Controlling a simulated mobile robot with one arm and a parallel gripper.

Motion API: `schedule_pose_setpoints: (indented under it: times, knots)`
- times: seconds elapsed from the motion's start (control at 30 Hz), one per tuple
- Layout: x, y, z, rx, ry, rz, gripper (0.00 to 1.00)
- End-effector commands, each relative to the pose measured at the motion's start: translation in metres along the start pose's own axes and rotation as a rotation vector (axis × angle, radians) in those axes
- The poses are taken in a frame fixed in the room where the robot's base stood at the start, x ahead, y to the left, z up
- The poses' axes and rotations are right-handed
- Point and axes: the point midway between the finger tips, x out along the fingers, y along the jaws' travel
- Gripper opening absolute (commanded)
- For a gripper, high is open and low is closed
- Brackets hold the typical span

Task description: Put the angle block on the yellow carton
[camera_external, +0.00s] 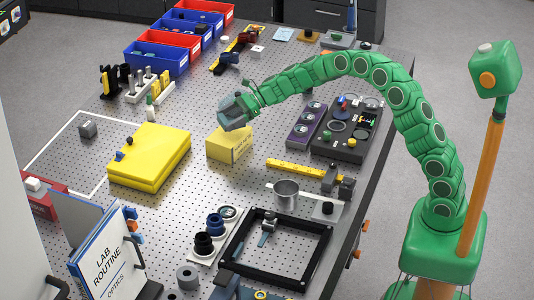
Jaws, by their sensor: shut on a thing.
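The yellow carton (228,149) stands on the perforated table near its middle, with dark print on its front side. My gripper (238,108) is at the end of the green arm, pointing down and left, just above the carton's top. It is shut on a grey-blue piece (231,122), which looks like the angle block. The fingers hide much of it, so its shape is unclear. Its lower edge is close to the carton's top; I cannot tell whether they touch.
A larger flat yellow case (150,165) with small parts on top lies left of the carton. A black control box (345,135) is to the right. A yellow bar (295,168), a metal cup (286,193) and a black frame (262,276) are in front. Bare table surrounds the carton.

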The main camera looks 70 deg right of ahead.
Motion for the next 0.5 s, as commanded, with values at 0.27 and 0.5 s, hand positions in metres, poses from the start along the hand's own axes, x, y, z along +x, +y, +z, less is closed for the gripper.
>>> schedule_pose_setpoints:
  times: [0.27,0.5]
  knots:
    - [0.008,-0.006,-0.005,-0.002,-0.001,-0.001,0.47]
    - [0.019,-0.009,-0.026,0.003,0.0,0.0,0.47]
